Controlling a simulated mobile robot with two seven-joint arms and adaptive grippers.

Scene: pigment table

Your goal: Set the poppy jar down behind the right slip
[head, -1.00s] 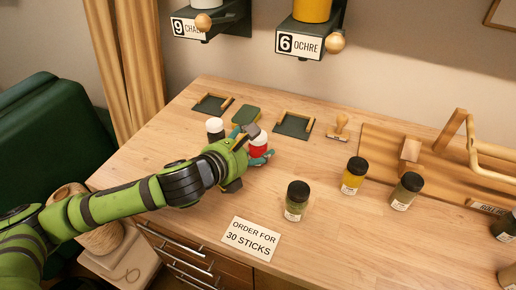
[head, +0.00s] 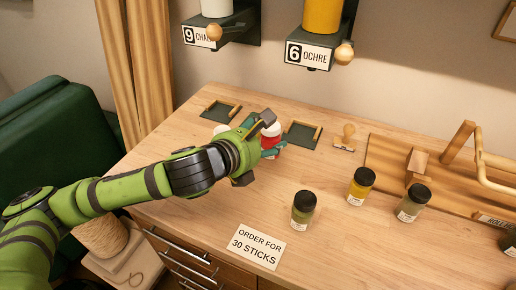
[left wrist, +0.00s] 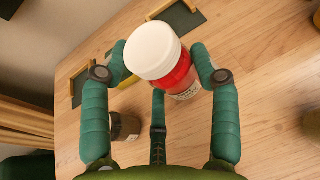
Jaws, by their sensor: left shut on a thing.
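The poppy jar (head: 268,143), red with a white lid, is in my left gripper (head: 273,147). In the left wrist view the jar (left wrist: 181,75) sits between the teal fingers of the gripper (left wrist: 163,62), which are shut on it. It is in front and to the left of the right slip (head: 301,137), a dark green mat with wooden edging. That slip also shows at the top of the left wrist view (left wrist: 182,20). The left slip (head: 221,110) lies farther left. I cannot tell the jar's height above the table. My right gripper is out of view.
Another jar (left wrist: 125,127) stands near the gripper, mostly hidden by the arm in the head view. A wooden stamp (head: 346,138) stands right of the right slip.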

